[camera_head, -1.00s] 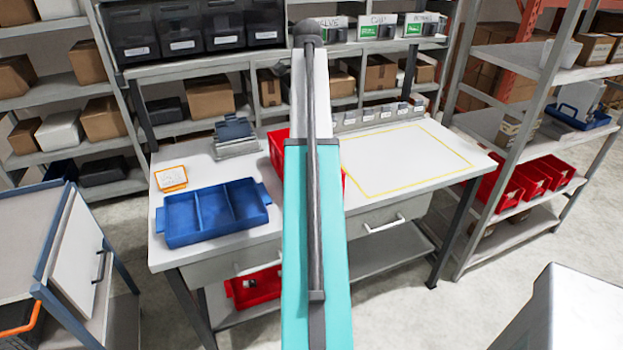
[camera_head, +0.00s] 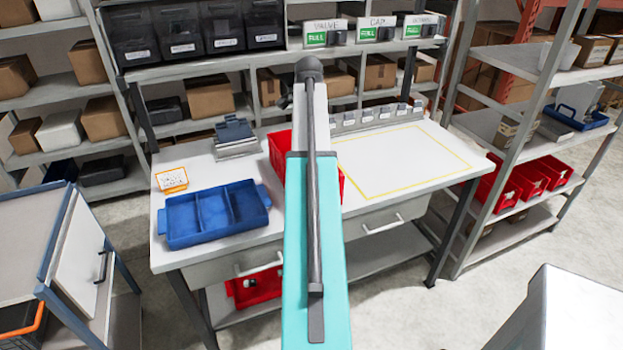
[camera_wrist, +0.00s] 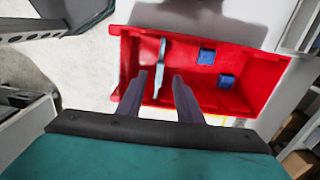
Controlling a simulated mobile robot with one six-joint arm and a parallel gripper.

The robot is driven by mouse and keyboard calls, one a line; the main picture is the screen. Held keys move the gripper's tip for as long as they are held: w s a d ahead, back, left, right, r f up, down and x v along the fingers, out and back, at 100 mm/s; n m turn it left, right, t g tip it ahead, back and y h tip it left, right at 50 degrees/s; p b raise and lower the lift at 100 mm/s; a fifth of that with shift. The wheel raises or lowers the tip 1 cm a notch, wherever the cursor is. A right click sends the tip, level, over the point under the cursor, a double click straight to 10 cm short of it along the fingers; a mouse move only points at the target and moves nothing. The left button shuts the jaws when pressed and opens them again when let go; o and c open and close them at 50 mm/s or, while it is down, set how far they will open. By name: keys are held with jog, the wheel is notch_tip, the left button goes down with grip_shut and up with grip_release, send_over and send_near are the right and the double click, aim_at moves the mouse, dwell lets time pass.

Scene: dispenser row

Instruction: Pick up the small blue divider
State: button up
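In the wrist view, my gripper (camera_wrist: 160,76) is open, with its two dark fingers apart over the near side of a red bin (camera_wrist: 262,75). A thin, upright-looking grey-blue piece (camera_wrist: 162,55), perhaps the divider, lies ahead of the gap between the fingertips; nothing is visibly held. Two small blue blocks, one (camera_wrist: 207,56) farther and one (camera_wrist: 226,81) nearer, lie in the bin to the right. In the head view, the red bin (camera_head: 277,150) is partly hidden behind my arm, and its contents and my fingers cannot be seen.
A blue tray (camera_head: 163,221) with three compartments sits on the workbench to the left. A clear yellow-outlined area (camera_head: 400,160) is to the right. Labelled dispensers (camera_head: 365,29) stand on the shelf behind.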

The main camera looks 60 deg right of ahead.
jog(key=shift+f, duration=0.25)
jog(key=shift+s+d+f+p, duration=0.15)
jog(key=shift+f+p, duration=0.3)
jog(key=shift+f, duration=0.25)
jog(key=shift+s+f+p, duration=0.1)
jog(key=shift+f+p, duration=0.35)
jog(key=shift+f, duration=0.2)
jog(key=shift+f+p, duration=0.3)
jog(key=shift+f, duration=0.9)
jog(key=shift+c, duration=0.5)
grip_shut()
